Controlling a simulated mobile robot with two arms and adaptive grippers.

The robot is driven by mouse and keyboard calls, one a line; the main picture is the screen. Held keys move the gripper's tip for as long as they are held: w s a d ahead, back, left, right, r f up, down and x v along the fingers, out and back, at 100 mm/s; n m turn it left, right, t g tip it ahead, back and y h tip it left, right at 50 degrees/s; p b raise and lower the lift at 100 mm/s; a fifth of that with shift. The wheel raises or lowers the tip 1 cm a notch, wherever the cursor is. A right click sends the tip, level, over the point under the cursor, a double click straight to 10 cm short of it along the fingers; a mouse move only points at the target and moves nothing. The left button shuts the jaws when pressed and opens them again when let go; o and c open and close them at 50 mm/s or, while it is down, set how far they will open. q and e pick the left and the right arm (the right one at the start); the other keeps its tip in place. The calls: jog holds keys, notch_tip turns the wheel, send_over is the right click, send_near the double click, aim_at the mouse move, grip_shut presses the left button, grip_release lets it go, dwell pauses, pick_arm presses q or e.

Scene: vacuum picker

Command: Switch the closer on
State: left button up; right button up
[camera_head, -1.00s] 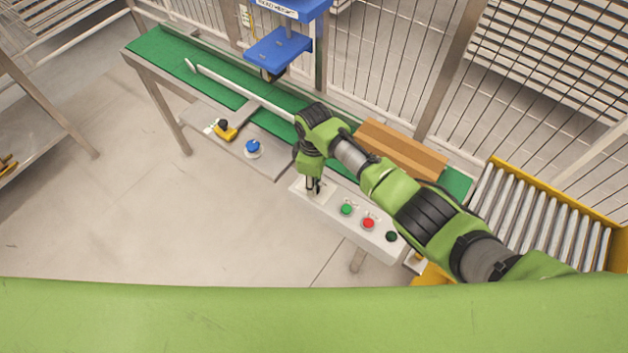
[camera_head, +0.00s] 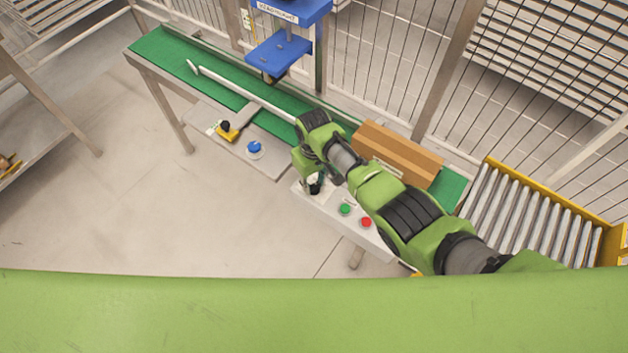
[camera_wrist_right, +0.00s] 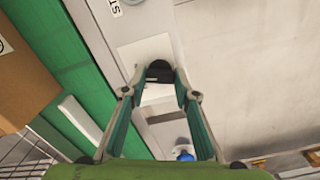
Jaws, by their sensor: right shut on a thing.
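A pale control panel (camera_head: 336,216) is fixed at the front of the conveyor, with a green button (camera_head: 345,209) and a red button (camera_head: 366,222). My right gripper (camera_head: 315,187) points down at the panel's left end. In the right wrist view, its fingertips (camera_wrist_right: 160,76) are shut on a black switch knob (camera_wrist_right: 159,69) on a light plate. The fingers partly hide the knob, and its turned position cannot be told. My right arm covers the panel's right end. My left gripper is not in view.
A cardboard box (camera_head: 398,153) lies on the green conveyor belt (camera_head: 165,50) behind my arm. A blue machine (camera_head: 279,53) stands above the belt. A blue button (camera_head: 254,147) and a yellow-black switch (camera_head: 228,131) are left of the panel. Rollers (camera_head: 530,215) are at right; floor in front is clear.

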aim_at(313, 186)
jog(key=shift+m, duration=0.3)
jog(key=o, duration=1.1)
jog(key=shift+r, duration=0.1)
notch_tip(313, 186, up, 12)
jog(key=shift+f, duration=0.1)
jog(key=shift+a, duration=0.1)
dwell(0.4)
